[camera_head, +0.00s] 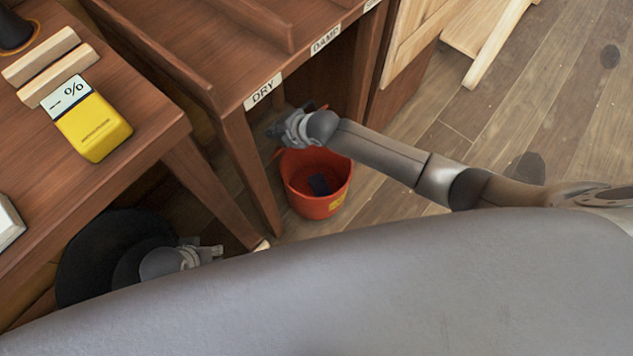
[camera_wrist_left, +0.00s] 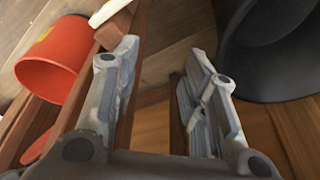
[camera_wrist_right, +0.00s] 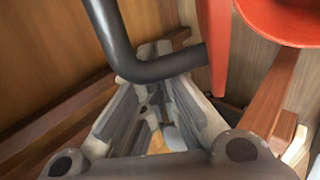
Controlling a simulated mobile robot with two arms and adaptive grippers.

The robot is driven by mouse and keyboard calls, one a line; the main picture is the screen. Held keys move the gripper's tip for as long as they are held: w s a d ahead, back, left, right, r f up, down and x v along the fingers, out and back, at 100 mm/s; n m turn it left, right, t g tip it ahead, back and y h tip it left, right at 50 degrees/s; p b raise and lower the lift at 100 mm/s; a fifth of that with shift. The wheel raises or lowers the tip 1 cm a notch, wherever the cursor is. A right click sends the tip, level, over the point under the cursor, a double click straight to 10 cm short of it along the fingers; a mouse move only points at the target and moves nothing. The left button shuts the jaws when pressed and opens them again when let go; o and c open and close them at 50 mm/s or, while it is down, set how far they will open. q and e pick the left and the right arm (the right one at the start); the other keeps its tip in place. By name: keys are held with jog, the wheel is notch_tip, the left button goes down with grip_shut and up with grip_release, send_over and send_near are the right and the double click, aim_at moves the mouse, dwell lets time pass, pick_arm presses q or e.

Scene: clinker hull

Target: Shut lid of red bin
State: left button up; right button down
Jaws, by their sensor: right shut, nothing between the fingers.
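The red bin (camera_head: 318,205) stands on the floor by the wooden bench, its top open and a dark item (camera_head: 319,185) inside. In the right wrist view, the red bin rim (camera_wrist_right: 290,22) is at the upper right, and an upright red panel (camera_wrist_right: 214,45), perhaps the lid, stands beside it. My right gripper (camera_head: 277,130) is shut and empty at the bin's far side, partly hiding that area; a dark bent bar (camera_wrist_right: 150,68) crosses before its fingers. My left gripper (camera_head: 217,251) is open and empty, low at left; the bin (camera_wrist_left: 55,62) shows in its view.
A dark round container (camera_head: 85,258) is beside my left gripper. The wooden bench (camera_head: 215,75) with "DRY" and "DAMP" labels rises behind the bin. A yellow box (camera_head: 95,130) lies on the left bench top.

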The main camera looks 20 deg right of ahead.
jog(key=d+r+p, duration=0.2)
jog(key=p, duration=0.1)
jog(key=shift+s+r, duration=0.3)
jog(key=shift+s, duration=0.05)
pick_arm(q)
jog(key=s+f, duration=0.3)
jog(key=f, duration=0.9)
jog(key=shift+s+g, duration=0.15)
jog(key=shift+g, duration=0.25)
pick_arm(e)
jog(key=shift+s+d, duration=0.1)
jog(key=shift+s, duration=0.05)
jog(key=shift+s+f, duration=0.1)
